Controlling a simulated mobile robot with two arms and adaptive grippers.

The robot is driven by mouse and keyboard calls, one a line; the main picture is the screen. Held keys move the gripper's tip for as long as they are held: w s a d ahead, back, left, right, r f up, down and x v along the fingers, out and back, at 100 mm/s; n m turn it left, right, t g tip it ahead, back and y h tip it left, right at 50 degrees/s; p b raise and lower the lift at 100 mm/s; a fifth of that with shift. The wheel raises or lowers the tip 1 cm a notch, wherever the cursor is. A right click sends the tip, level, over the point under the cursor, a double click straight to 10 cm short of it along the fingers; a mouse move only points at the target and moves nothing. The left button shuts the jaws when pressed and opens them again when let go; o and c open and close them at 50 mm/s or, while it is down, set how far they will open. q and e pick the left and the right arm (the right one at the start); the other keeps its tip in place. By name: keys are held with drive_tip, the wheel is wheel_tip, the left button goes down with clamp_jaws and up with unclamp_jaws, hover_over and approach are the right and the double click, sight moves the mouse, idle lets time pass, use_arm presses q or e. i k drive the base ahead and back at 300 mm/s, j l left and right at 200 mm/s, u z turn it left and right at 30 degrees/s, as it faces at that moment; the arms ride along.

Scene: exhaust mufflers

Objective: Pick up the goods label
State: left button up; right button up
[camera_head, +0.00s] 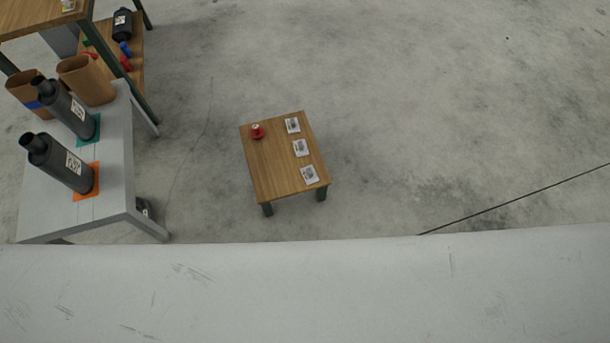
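Three white goods labels lie in a row along the right side of a small wooden table (270,167) in the middle of the head view. The far label (292,125), the middle label (300,148) and the near label (309,174) each bear dark print too small to read. They lie flat and apart from each other. Neither of my grippers shows in this view.
A small red object (257,132) stands on the wooden table. A grey table (115,205) at the left holds two dark mufflers (62,165) (68,108) on coloured mats and brown containers (86,80). Wooden shelving (140,60) stands behind. Open floor lies right.

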sight(292, 127)
drive_tip(key=k+l+u, duration=0.15)
drive_tip(key=u, duration=2.35)
drive_tip(key=z, duration=2.4)
drive_tip(key=i+l+u, duration=0.1)
drive_tip(key=u, duration=0.95)
drive_tip(key=i+l+u, duration=0.1)
drive_tip(key=l+u, duration=0.35)
drive_tip(key=l, duration=0.25)
drive_tip(key=l+u, duration=0.5)
drive_tip(key=l, duration=0.2)
